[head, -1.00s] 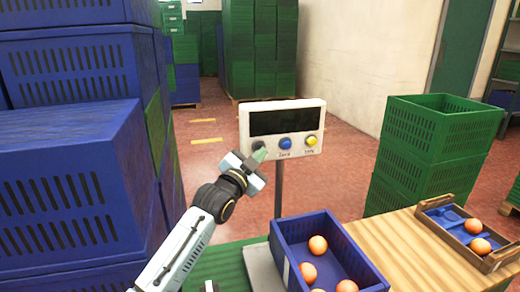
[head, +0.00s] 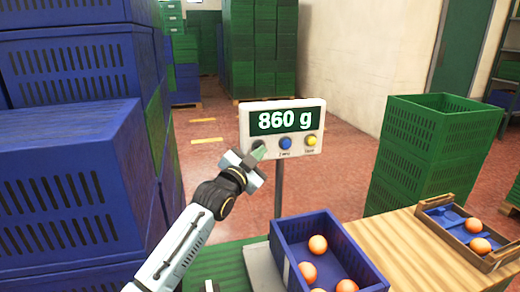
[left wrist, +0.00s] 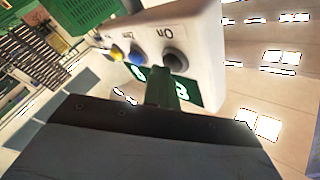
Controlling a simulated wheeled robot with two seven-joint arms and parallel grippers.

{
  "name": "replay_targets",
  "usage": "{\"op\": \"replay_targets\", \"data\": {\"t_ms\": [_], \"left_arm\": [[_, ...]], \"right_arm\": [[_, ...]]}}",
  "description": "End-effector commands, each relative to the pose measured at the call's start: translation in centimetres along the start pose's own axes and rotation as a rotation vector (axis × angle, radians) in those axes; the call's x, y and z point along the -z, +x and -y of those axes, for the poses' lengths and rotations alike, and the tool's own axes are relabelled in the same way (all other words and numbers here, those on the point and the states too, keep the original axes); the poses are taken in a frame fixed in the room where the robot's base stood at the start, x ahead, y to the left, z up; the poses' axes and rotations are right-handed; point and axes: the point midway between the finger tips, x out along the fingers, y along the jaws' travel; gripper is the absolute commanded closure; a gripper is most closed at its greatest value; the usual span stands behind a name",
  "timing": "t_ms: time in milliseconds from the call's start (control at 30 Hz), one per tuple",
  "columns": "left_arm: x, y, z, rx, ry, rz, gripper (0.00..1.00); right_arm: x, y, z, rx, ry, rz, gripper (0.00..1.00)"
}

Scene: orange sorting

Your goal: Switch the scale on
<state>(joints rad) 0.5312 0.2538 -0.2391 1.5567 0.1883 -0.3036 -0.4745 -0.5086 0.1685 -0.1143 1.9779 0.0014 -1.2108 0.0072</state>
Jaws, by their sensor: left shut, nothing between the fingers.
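The scale's white display head (head: 318,142) stands on a grey post, and its screen (head: 285,120) is lit and reads 860 g. A blue button (head: 285,143) and a yellow button (head: 311,141) sit under the screen. My left gripper (head: 260,154) is shut, with its tips at the leftmost button, which they mostly hide in the head view. In the left wrist view that dark button (left wrist: 175,60), marked On, shows just beyond the fingertips (left wrist: 162,78); I cannot tell whether they touch it. The scale's plate (head: 262,270) bears a blue crate (head: 340,252) with several oranges.
A wooden tray (head: 447,198) with two oranges lies on the wooden table (head: 400,245) at the right. Stacked green crates (head: 428,150) stand behind it. Tall blue crates (head: 75,180) stand close to my left arm.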

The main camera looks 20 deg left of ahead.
Motion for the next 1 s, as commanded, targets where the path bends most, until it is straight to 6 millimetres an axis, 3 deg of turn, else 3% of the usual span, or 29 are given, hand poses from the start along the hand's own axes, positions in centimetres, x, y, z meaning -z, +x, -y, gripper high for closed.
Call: {"op": "replay_targets", "data": {"t_ms": [433, 1000], "left_arm": [[0.0, 0.1, 0.1, 0.001, 0.0, 0.0, 1.0], [0.9, -1.3, -0.8, 0.001, -0.001, 0.001, 1.0]], "right_arm": [[0.1, -0.1, -0.2, -0.003, -0.001, -0.001, 0.44], [0.4, -1.6, -0.2, -0.001, 0.0, 0.0, 0.44]]}}
